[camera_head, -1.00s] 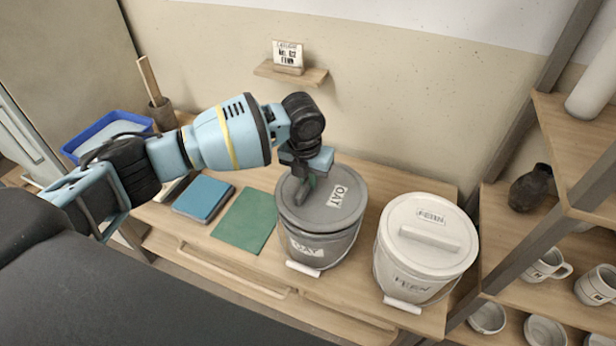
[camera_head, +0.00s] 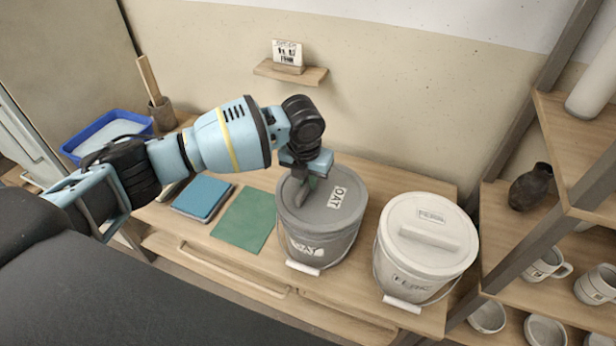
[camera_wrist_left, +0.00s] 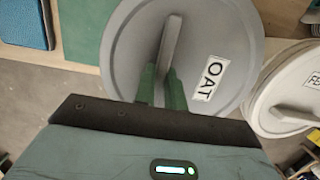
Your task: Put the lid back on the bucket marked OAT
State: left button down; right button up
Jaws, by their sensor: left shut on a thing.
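The grey bucket marked OAT (camera_head: 318,248) stands on the wooden bench. Its grey lid (camera_head: 326,212), with an OAT label, lies over the bucket's mouth and looks level. The lid also shows in the left wrist view (camera_wrist_left: 137,48), with its bar handle running up from between the fingers. My left gripper (camera_head: 303,184) is above the lid and shut on the lid's handle; its green fingers (camera_wrist_left: 160,88) stand on either side of the handle. Whether the lid's rim is fully seated all round cannot be told. My right gripper is not in view.
A white lidded bucket (camera_head: 408,268) stands close on the right. A green mat (camera_head: 244,219) and blue pad (camera_head: 202,198) lie to the left. A blue tray (camera_head: 76,150) is farther left. Shelves with cups and a dark vase (camera_head: 530,188) stand at the right.

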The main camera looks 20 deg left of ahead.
pick_arm(q)
jog(key=shift+f, duration=0.4)
dwell(1.5)
jog(key=c, duration=1.4)
grip_release()
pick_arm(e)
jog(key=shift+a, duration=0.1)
pick_arm(q)
jog(key=shift+o, duration=0.3)
jog(key=o, duration=0.4)
jog(key=shift+o, duration=0.2)
jog(key=shift+r+p, duration=0.4)
jog(key=shift+r, duration=0.9)
jog(key=shift+r+p, duration=0.55)
jog(key=shift+r, duration=1.65)
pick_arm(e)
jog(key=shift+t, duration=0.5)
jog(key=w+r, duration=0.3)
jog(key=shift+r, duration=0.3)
